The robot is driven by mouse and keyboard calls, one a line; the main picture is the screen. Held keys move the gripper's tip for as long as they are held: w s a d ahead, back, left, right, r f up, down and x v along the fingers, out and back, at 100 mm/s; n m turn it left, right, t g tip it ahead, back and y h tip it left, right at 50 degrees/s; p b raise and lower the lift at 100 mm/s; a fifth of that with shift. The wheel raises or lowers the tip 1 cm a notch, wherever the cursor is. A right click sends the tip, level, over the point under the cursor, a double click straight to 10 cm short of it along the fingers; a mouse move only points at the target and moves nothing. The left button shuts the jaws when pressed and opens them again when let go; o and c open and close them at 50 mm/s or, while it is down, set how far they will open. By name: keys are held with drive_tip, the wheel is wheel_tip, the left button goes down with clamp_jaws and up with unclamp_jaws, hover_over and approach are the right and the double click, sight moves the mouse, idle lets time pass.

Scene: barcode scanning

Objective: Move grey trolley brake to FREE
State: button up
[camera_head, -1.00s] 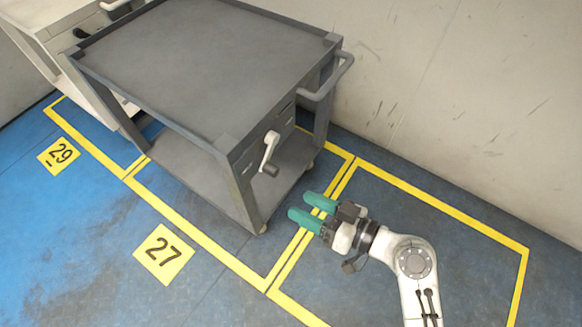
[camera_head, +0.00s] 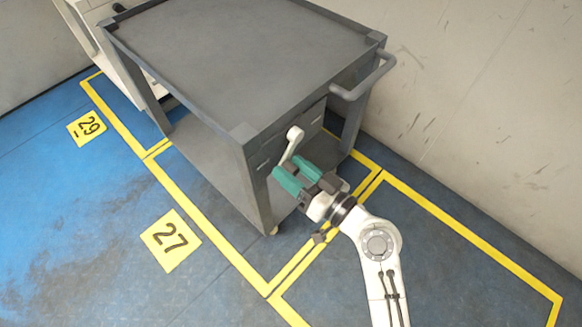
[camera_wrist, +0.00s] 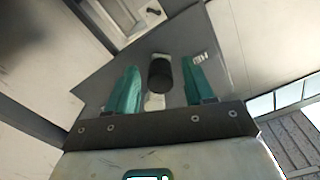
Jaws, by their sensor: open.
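The grey trolley (camera_head: 225,70) stands in the marked bay. Its brake lever (camera_head: 293,142), a white crank arm, is on the end panel facing my gripper. In the head view the lever's lower end is hidden behind my gripper (camera_head: 298,176). In the wrist view my gripper (camera_wrist: 160,90) is open, with one green finger on each side of the lever's dark knob (camera_wrist: 160,74). A small pale label (camera_wrist: 200,58) with unreadable marks is on the panel right of the knob in the wrist view.
The trolley's push handle (camera_head: 366,78) sticks out above and right of my gripper. A wall (camera_head: 490,110) runs behind. A white trolley (camera_head: 88,12) stands beyond at the left. The bay at right is clear.

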drive_tip(key=shift+w+a, duration=0.35)
drive_tip(key=shift+a, duration=0.05)
clamp_jaws()
idle(0.4)
